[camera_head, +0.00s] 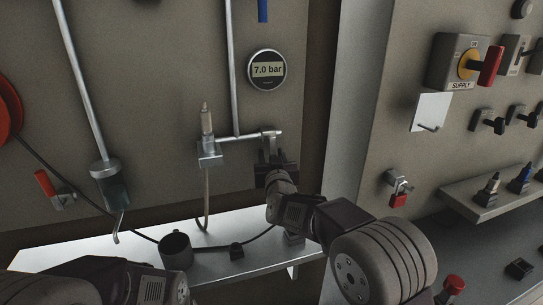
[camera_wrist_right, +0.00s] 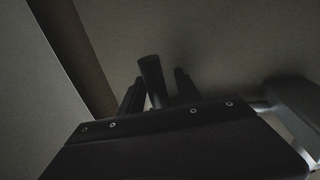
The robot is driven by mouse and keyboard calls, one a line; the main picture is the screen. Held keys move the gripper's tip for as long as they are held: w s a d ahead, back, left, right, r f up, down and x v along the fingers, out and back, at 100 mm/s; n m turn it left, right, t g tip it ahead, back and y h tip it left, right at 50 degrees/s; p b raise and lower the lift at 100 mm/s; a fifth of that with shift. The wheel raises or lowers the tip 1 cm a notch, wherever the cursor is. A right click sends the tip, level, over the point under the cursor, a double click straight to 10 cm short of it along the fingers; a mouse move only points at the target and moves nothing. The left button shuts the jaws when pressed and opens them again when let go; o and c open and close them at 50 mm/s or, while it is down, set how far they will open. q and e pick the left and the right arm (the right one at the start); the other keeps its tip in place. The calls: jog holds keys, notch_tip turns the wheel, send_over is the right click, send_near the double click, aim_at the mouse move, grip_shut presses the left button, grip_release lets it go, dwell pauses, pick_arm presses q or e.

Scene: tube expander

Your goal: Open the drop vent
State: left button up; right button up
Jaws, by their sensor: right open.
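A metal drop pipe (camera_head: 235,70) runs down the back panel to a short crosspiece (camera_head: 245,137) below a round gauge (camera_head: 267,70) that reads 7.0 bar. My right gripper (camera_head: 272,160) is at the right end of the crosspiece and covers part of the fitting there. In the right wrist view a dark, rod-like handle (camera_wrist_right: 152,82) stands between the two open fingers (camera_wrist_right: 158,90), apart from the right finger; whether it touches the left one I cannot tell. I cannot tell for sure that this handle is the drop vent. My left arm shows at the lower left; its fingertips are out of view.
A red-handled valve (camera_head: 46,184) and a filter bowl (camera_head: 111,187) are on the left. A black cup (camera_head: 176,250) stands on the light shelf (camera_head: 215,272). A SUPPLY switch (camera_head: 466,62) and a red padlock (camera_head: 398,200) are on the right panel.

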grip_shut()
dwell(1.4)
